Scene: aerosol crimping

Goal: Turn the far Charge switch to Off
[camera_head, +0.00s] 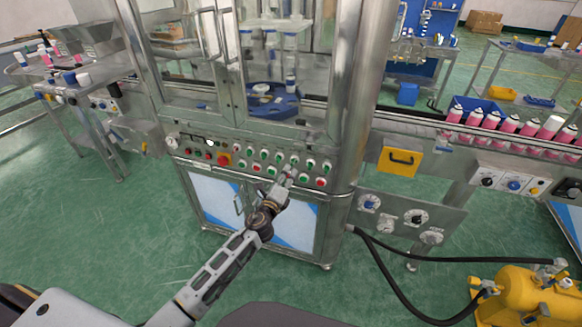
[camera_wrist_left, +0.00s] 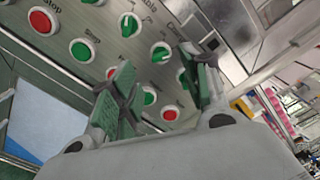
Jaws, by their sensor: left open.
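My left gripper (camera_head: 287,177) is at the right part of the control panel (camera_head: 235,163) on the crimping machine's front. In the left wrist view the gripper (camera_wrist_left: 163,70) is open and empty. Between and beyond its fingers are green selector switches, one (camera_wrist_left: 160,53) in the gap and one (camera_wrist_left: 128,25) to the upper left. Another green switch is partly hidden behind the right finger. My right gripper is not in view.
Red buttons (camera_wrist_left: 170,113) and a green button (camera_wrist_left: 81,50) sit close to the fingers. A red emergency stop (camera_head: 224,159) is on the panel's left part. A conveyor with pink cans (camera_head: 495,122) runs right. A yellow compressor (camera_head: 530,297) stands on the floor.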

